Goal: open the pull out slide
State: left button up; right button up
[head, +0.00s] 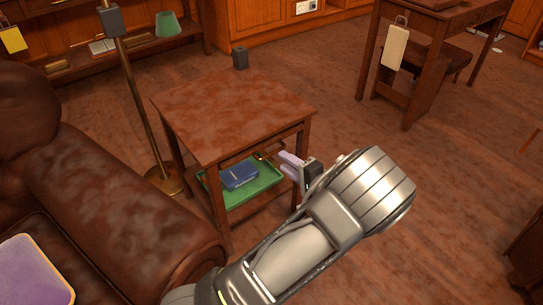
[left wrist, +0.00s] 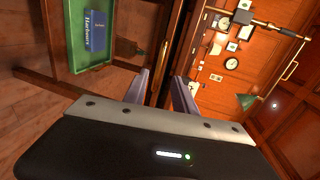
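A wooden side table (head: 230,108) stands beside the sofa. The pull out slide (head: 238,154) shows as a narrow wooden front under its top. A small brass pull (head: 262,156) is at that front; it also shows in the left wrist view as a brass bar (left wrist: 163,56). My left gripper (head: 283,163) is just in front of the pull, its two pale fingers apart. In the left wrist view the open fingers (left wrist: 162,80) lie either side of the line of the brass bar, which seems just beyond the tips. I cannot tell whether they touch it. My right gripper is not in view.
A green tray (head: 264,193) with a blue book (head: 239,176) lies on the table's lower shelf. A brown leather sofa (head: 120,200) is close on the left, with a floor lamp (head: 134,90) behind. Bare floor lies to the right, before a desk (head: 425,45).

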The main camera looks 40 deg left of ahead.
aim_at(272, 154)
pick_arm(q)
jog(key=shift+a+f, duration=0.1)
jog(key=b+x, duration=0.1)
jog(key=x, duration=0.6)
jog(key=shift+a+f+b, duration=0.1)
jog(key=shift+a+b, duration=0.2)
jog(key=shift+b, duration=0.1)
grip_shut()
dwell(1.1)
